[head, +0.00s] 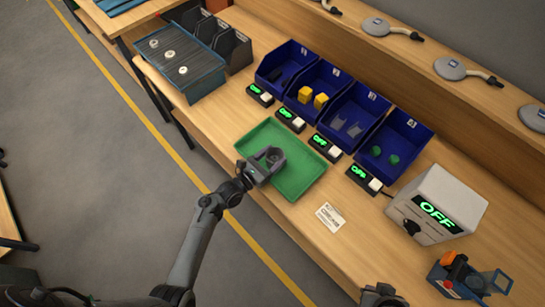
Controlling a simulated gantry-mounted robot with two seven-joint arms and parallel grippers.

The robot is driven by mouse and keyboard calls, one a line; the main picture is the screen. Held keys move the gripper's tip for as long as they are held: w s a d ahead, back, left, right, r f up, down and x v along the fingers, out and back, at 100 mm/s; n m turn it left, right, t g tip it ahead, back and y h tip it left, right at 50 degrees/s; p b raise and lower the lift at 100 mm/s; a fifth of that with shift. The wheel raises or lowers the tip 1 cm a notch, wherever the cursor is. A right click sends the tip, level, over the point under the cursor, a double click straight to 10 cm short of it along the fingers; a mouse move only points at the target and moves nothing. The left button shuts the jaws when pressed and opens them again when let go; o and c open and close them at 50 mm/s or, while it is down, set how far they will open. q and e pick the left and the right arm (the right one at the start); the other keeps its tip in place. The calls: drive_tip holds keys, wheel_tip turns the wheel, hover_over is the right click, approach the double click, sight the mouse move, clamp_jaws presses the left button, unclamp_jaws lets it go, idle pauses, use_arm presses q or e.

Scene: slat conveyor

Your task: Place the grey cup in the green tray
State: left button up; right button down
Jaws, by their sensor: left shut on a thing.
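The green tray (306,178) lies on the wooden bench in front of the blue bins. My left gripper (272,156) is over the tray's left part, shut on a small dark grey thing that looks like the grey cup. The fingers hide most of it, and I cannot tell whether it touches the tray floor. The rest of the tray looks empty. A dark part of my right arm or gripper (382,296) shows at the bottom edge, and its jaws cannot be made out.
Blue bins (372,107) behind the tray hold yellow, grey and green parts. Small boxes reading OFF (327,147) stand before them. A label card (330,217) and a white control box (436,204) are to the right. A slatted conveyor (180,65) with round pieces is at left.

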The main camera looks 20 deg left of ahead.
use_arm(q)
drive_tip(key=shift+f, duration=0.1)
drive_tip(key=o, duration=1)
drive_tip(key=shift+f, duration=0.1)
drive_tip(key=shift+o, duration=0.2)
